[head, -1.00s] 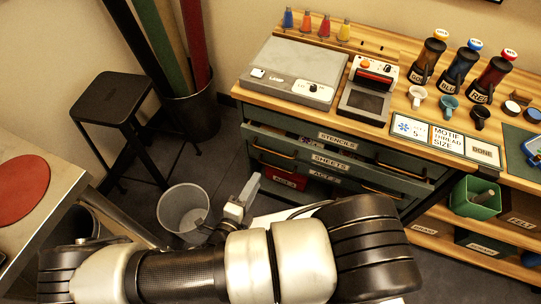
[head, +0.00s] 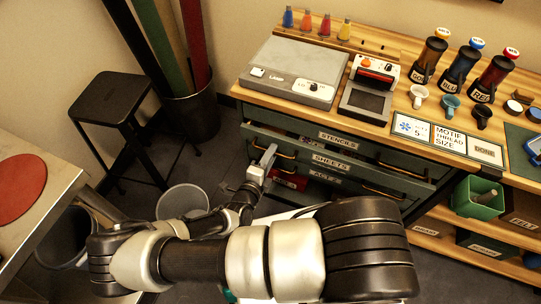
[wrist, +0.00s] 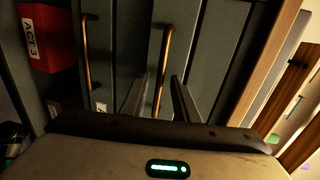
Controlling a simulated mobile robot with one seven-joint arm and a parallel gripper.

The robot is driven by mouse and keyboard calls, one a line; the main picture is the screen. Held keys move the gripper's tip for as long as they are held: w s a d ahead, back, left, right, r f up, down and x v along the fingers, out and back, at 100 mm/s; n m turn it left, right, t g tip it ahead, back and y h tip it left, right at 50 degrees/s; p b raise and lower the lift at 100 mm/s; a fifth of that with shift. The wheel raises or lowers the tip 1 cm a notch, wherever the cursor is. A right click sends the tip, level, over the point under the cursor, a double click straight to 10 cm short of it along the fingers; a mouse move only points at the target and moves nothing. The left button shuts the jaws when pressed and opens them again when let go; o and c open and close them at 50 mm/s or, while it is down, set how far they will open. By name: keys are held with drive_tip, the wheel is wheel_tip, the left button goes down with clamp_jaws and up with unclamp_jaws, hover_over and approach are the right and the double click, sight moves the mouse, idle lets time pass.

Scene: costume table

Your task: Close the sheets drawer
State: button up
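The sheets drawer (head: 332,160) is in the wooden-topped cabinet, under the stencils drawer (head: 338,138). Its front appears to stand out from the cabinet, with a dark gap above it. My gripper (head: 264,163) is in front of the left end of the drawers. In the wrist view its two dark fingers (wrist: 159,97) are apart and empty. A copper handle (wrist: 160,70), apparently the sheets drawer's left one, shows between them. I cannot tell whether the fingers touch anything.
The act 2 drawer (head: 325,178) is below, with a red box (head: 290,180) on the open shelf under it. A second copper handle (wrist: 86,50) shows in the wrist view. A bin (head: 183,202) and a stool (head: 110,98) stand left. A table (head: 45,180) borders the far left.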

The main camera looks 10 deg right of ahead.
clamp_jaws()
drive_tip(key=x, duration=0.1)
drive_tip(key=p+x, duration=0.1)
drive_tip(key=x, duration=0.1)
drive_tip(key=shift+w+d+r, duration=0.2)
drive_tip(key=shift+w+r, duration=0.15)
unclamp_jaws()
drive_tip(key=shift+w, duration=0.1)
drive_tip(key=p+v, duration=0.1)
drive_tip(key=v, duration=1.6)
drive_tip(key=shift+s, duration=0.2)
